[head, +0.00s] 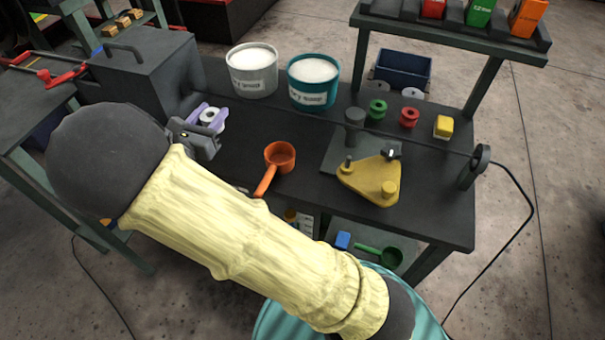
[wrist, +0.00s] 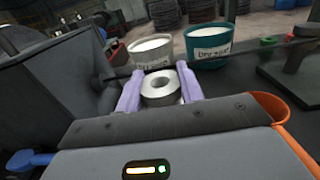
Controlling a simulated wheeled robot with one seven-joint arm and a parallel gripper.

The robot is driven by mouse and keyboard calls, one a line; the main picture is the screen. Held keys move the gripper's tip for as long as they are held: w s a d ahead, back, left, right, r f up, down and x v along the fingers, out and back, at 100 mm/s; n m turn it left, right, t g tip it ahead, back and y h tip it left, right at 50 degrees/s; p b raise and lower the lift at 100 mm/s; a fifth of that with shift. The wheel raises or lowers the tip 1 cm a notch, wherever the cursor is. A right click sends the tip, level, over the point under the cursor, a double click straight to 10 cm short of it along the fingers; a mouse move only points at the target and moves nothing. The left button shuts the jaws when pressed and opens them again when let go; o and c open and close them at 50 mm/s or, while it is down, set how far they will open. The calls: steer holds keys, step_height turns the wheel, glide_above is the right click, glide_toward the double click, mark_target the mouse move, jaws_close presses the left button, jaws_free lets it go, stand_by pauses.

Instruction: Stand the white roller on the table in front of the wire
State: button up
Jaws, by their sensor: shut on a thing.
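The white roller (wrist: 161,88) is held between the two purple fingers of my gripper (wrist: 160,92) in the wrist view. Its round face with a dark centre hole points up. In the head view the roller (head: 210,116) and my gripper (head: 207,119) are over the left part of the dark table (head: 240,205). Whether the roller touches the table top is hard to tell. The wire (head: 430,149) is a thin dark line running across the table to a round guide (head: 481,158) at the right edge. Its left part is hard to make out.
A grey bucket (head: 252,85) and a teal bucket (head: 313,95) stand behind my gripper. An orange scoop (head: 279,158) lies to its right. A yellow plate (head: 370,183), a grey post (head: 355,118), and green and red spools (head: 409,117) stand further right. A dark box (head: 140,75) is at left.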

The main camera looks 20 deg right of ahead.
steer(key=shift+f, duration=0.1)
step_height(320, 180, down, 6)
stand_by(0.4)
steer(key=shift+f, duration=0.1)
steer(key=shift+f, duration=1.8)
steer(key=shift+f, duration=0.15)
steer(key=o, duration=1)
